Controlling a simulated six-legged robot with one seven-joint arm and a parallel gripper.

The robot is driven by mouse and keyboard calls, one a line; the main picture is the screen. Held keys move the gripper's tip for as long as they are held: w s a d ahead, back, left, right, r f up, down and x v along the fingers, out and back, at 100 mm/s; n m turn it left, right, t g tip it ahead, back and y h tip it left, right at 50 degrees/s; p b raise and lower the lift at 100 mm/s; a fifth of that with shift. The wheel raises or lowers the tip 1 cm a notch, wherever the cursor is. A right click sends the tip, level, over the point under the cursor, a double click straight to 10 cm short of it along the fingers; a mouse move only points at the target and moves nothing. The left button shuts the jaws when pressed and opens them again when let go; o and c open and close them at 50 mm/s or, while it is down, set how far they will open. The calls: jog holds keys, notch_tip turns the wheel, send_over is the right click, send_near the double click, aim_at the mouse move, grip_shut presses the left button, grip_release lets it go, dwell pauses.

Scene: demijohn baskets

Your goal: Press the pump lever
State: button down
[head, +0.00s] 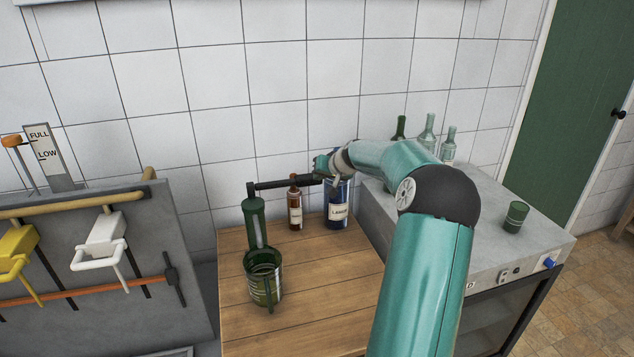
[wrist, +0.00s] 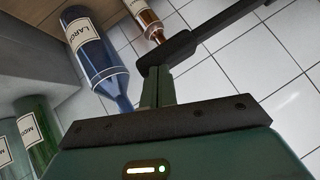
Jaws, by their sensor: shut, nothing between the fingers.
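The green pump (head: 254,222) stands upright on the wooden table. Its dark lever (head: 275,185) sticks out to the right from the pump's top, roughly level. In the wrist view the lever (wrist: 210,32) runs from the upper right to its end just beyond my fingertips. My gripper (head: 320,172) is at the lever's right end, shut and empty. In the wrist view my gripper (wrist: 155,75) has its fingers together, overlapping the lever's end in the picture; I cannot tell whether they touch it.
A brown bottle (head: 295,207) and a blue labelled bottle (head: 338,208) stand behind, under the lever and gripper. Several green bottles (head: 428,133) and a green cup (head: 515,217) are on the grey cabinet (head: 485,240). The table's front is clear.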

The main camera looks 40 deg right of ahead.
jog(key=v, duration=0.6)
jog(key=shift+a+r, duration=0.25)
jog(key=shift+r, duration=0.2)
jog(key=shift+s, duration=0.15)
jog(key=w+a+r+n+g+h, duration=0.1)
jog(key=a+r+g+h, duration=0.1)
jog(key=r, duration=0.5)
jog(key=shift+w+a+r+n+h, duration=0.25)
jog(key=shift+w+a+n+h, duration=0.2)
jog(key=shift+a, duration=0.35)
